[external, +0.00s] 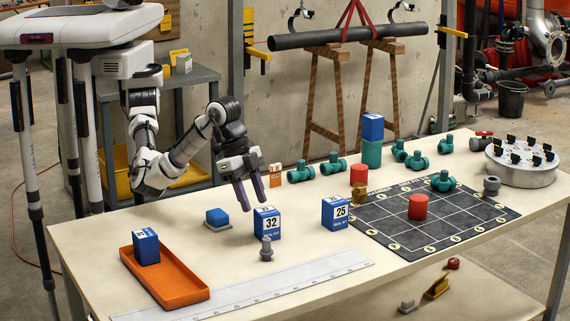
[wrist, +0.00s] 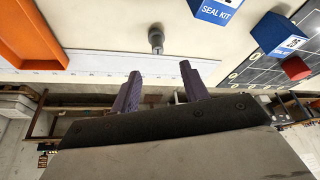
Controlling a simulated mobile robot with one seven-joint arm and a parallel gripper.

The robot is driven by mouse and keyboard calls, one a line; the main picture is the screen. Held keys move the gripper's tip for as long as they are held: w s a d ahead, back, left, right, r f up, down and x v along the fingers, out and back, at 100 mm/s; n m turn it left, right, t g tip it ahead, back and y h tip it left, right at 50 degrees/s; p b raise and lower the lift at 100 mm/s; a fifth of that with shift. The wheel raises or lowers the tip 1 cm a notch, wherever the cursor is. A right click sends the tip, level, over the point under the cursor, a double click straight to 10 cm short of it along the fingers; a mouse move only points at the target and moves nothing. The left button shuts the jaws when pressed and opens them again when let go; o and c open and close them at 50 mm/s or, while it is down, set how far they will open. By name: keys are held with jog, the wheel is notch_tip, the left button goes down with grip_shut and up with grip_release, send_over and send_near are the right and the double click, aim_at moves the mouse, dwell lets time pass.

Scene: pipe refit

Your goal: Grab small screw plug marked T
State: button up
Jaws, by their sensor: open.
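A small grey screw plug (external: 266,248) stands on the table in front of the blue box marked 32 (external: 267,224). My gripper (external: 252,197) is open and empty, above the table and behind the blue box in the external view. Its two purple fingers (wrist: 160,74) are apart and touch nothing. Another grey fitting (external: 491,186) stands at the right edge of the dark grid mat; its marking is also unreadable.
A white ruler (external: 245,288) lies along the front edge. An orange tray (external: 180,295) holding a blue box is at left. A blue box marked 25 (external: 335,213) stands right of the 32 box. The dark grid mat (external: 385,222) carries a red cylinder (external: 418,206) and fittings.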

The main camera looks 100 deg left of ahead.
aim_at(266, 238)
jog(key=p+x, duration=0.1)
jog(key=x, duration=0.7)
jog(key=shift+d+p+x, duration=0.1)
jog(key=shift+p+x, duration=0.35)
jog(key=shift+x, duration=0.85)
jog(key=shift+d+p+x, duration=0.15)
jog(key=shift+p+x, duration=0.3)
jog(key=shift+x, duration=0.85)
jog(key=c, duration=0.8)
jog(key=shift+r, duration=0.15)
